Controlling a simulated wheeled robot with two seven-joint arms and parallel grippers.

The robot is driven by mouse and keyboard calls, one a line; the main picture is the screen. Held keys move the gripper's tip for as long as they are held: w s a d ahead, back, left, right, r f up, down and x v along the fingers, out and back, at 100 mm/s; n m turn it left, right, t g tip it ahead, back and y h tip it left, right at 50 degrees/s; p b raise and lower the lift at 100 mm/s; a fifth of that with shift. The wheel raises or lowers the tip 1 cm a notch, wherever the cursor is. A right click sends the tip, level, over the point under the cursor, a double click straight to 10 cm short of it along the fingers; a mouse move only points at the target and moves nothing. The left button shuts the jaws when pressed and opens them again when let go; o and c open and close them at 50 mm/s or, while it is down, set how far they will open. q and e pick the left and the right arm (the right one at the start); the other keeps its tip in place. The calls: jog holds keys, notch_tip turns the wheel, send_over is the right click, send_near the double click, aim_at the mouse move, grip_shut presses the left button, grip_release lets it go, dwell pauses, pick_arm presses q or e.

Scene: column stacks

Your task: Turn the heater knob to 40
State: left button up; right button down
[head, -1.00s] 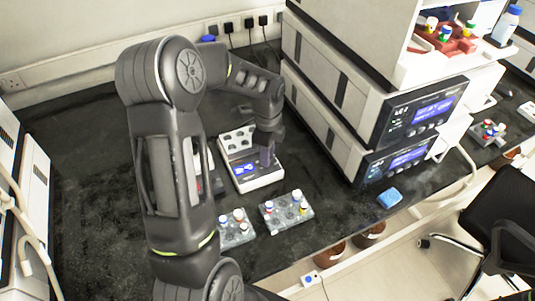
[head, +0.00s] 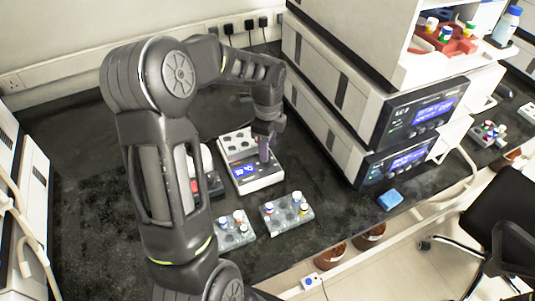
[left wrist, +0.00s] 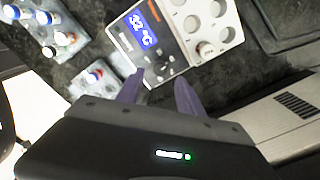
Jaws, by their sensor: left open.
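The heater is a white unit (head: 258,184) with a block of round wells at its back and a lit blue display (head: 243,171) on its front panel. In the left wrist view the heater (left wrist: 168,42) shows its display (left wrist: 143,27) with digits and a C; I cannot read the number surely. My left gripper (head: 263,152) has purple fingers pointing down over the right part of the panel. In the left wrist view its two fingers (left wrist: 158,80) are apart, with the panel's edge beyond the gap. My right gripper is out of view.
Two clear racks with capped vials, one at the left (head: 236,232) and one at the right (head: 287,212), stand in front of the heater. Stacked instruments (head: 385,115) rise close on the right. A blue block (head: 390,199) lies near the counter edge. The back-left counter is clear.

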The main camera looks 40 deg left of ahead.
pick_arm(q)
jog(key=shift+r, duration=1.85)
